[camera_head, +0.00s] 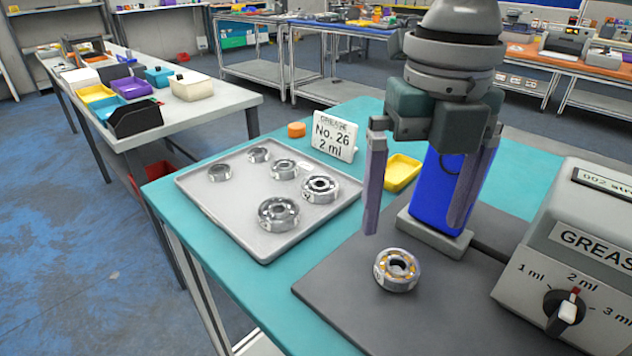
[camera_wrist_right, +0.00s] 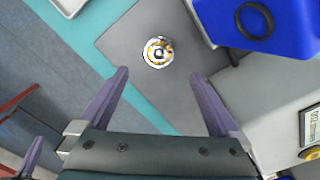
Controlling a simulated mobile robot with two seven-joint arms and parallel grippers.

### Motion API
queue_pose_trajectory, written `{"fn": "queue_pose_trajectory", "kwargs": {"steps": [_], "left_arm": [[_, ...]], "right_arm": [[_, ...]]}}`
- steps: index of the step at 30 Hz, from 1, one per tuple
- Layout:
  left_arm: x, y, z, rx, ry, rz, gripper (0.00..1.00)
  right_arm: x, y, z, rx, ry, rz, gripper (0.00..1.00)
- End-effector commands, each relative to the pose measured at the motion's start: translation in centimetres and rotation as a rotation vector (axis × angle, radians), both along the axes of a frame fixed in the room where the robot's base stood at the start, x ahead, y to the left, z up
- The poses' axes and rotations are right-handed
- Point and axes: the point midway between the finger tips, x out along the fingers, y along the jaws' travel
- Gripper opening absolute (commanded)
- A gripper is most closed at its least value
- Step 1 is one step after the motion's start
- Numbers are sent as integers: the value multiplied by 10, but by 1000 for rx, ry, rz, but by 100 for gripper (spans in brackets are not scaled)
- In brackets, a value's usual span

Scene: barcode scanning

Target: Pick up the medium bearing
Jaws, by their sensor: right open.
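A metal bearing with yellow-orange spots in its ring (camera_head: 397,270) lies flat on the dark grey mat (camera_head: 345,290); it also shows in the right wrist view (camera_wrist_right: 157,52). I cannot tell for sure that it is the medium one. My right gripper (camera_head: 414,229) is open and empty, pointing down above the mat, with the bearing below its fingers. In the wrist view the bearing is beyond and between the fingertips (camera_wrist_right: 160,73). A purple finger, apparently of my left gripper (camera_wrist_right: 32,155), shows at the wrist view's lower left; its opening cannot be seen.
A grey tray (camera_head: 235,225) on the teal table holds several bearings of different sizes. A blue box (camera_head: 435,190) stands behind my right gripper, near a yellow tray (camera_head: 402,172). The grease machine (camera_head: 580,260) stands at right. A sign (camera_head: 335,135) and orange cap (camera_head: 296,130) are behind.

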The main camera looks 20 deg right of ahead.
Motion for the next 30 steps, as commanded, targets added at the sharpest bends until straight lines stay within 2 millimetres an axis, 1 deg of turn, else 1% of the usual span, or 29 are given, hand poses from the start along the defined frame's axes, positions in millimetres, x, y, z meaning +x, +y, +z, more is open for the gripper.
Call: {"fn": "queue_pose_trajectory", "kwargs": {"steps": [1,3,8,16,19,25,26,30], "left_arm": [[0,-1,-1,-5,-1,2,0],[1,-3,-1,-9,-2,3,0],[1,-4,-1,-14,-2,7,0],[1,-4,-4,-13,-2,7,0],[1,-3,-4,-12,-2,8,0],[1,-2,-4,-7,-2,4,0],[1,-2,-4,-6,-2,3,0],[1,-1,-4,-2,-2,2,0]], "right_arm": [[-1,0,-9,0,4,0,99],[-1,1,-18,1,3,0,99],[0,1,-32,2,2,-1,99],[1,3,-72,0,2,-1,99],[1,3,-78,0,0,-1,99],[1,2,-79,0,0,-1,99],[1,2,-79,0,0,-1,96],[1,2,-79,0,0,-1,81]]}}
